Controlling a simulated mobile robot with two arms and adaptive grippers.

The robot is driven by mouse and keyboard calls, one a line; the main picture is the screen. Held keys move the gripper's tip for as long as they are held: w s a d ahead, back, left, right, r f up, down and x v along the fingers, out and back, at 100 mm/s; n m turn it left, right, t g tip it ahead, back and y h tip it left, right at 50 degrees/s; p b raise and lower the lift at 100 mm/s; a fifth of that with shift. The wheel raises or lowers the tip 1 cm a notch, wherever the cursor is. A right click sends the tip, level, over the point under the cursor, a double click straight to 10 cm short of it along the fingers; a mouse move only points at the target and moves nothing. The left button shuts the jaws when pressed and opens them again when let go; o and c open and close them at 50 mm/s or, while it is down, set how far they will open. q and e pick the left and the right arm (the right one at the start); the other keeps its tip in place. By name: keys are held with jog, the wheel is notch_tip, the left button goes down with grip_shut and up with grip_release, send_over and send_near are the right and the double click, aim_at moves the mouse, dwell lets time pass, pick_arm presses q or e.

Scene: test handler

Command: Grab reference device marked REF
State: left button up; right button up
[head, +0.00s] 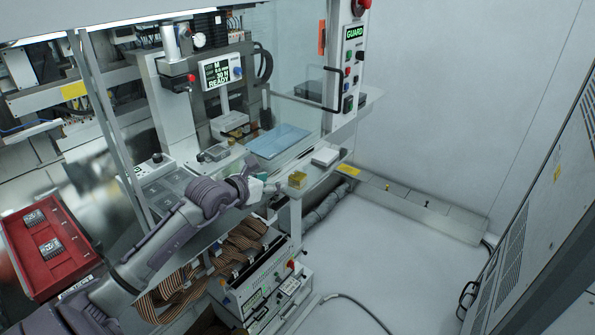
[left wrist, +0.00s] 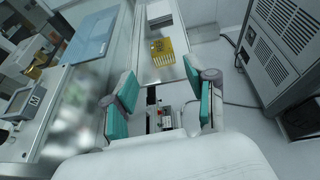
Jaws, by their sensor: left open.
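No REF marking is legible in either view, so I cannot tell for sure which thing is the reference device. A small yellow, slotted block (head: 297,179) sits on the ledge at the machine's front right corner; it also shows in the left wrist view (left wrist: 162,51), beyond my fingers. Two dark chip-like devices (head: 50,247) with pale markings lie in a red tray (head: 72,272) at the far left. My left gripper (head: 262,189) is open and empty, with teal finger pads, just left of the yellow block and apart from it. My right gripper is out of view.
A blue mat (head: 278,141) and a white pad (head: 325,156) lie on the machine's deck. A control post (head: 348,55) reading GUARD stands behind the ledge. Ribbon cables (head: 205,268) and a lower unit are below. The floor at right is largely clear, beside a grey cabinet (head: 540,200).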

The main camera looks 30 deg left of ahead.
pick_arm(q)
jog(key=b, duration=0.3)
send_near(300, 173)
jog(key=x, duration=0.4)
jog(key=shift+a, duration=0.2)
jog(key=shift+d+b+x, duration=0.2)
jog(key=shift+b+x, duration=1.05)
jog(key=shift+x, duration=1.45)
jog(key=shift+s+r, duration=0.1)
jog(key=shift+s, duration=0.05)
jog(key=shift+c, duration=1.3)
jog(key=c, duration=0.6)
jog(key=shift+c, duration=0.2)
